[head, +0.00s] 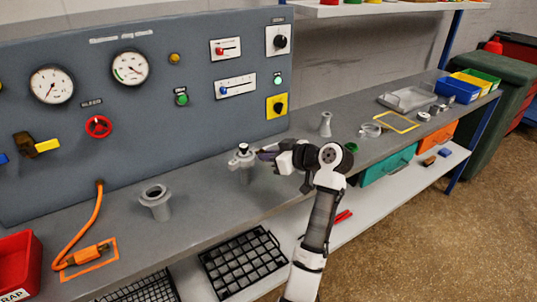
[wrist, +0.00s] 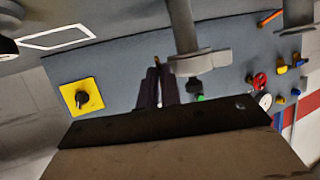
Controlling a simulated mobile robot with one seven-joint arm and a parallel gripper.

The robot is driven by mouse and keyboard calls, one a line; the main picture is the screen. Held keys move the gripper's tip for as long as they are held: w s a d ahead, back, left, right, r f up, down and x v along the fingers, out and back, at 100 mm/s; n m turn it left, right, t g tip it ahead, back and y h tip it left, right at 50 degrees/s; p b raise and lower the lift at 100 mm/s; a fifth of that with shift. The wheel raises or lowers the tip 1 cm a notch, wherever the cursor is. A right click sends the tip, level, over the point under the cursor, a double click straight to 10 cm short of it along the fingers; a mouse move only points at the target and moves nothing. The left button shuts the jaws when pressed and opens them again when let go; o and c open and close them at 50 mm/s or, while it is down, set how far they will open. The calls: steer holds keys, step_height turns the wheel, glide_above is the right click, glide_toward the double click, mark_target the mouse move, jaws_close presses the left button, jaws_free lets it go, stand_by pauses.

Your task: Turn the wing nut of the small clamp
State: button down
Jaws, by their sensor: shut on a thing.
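The small clamp (head: 243,157) is a grey ring around the top of an upright pipe stub on the bench, near the control panel. It also shows in the wrist view (wrist: 200,62), right of my fingers. My gripper (head: 266,154) reaches it from the right, roughly level with the clamp. In the wrist view my two dark fingers (wrist: 157,84) are close together beside the clamp. A small brass-coloured bit, the wing nut (wrist: 156,60), shows at their tips. My gripper is shut on it, and the fingers hide most of it.
The control panel (head: 150,95) with gauges, knobs and a red valve wheel (head: 98,126) stands close behind. A flanged pipe stub (head: 155,200) is at left, a grey cone-shaped piece (head: 325,124) at right. The bench between the stubs is clear.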

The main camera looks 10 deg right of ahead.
steer(key=c, duration=1.6)
jaws_free()
steer(key=shift+a, duration=0.1)
steer(key=shift+r, duration=0.1)
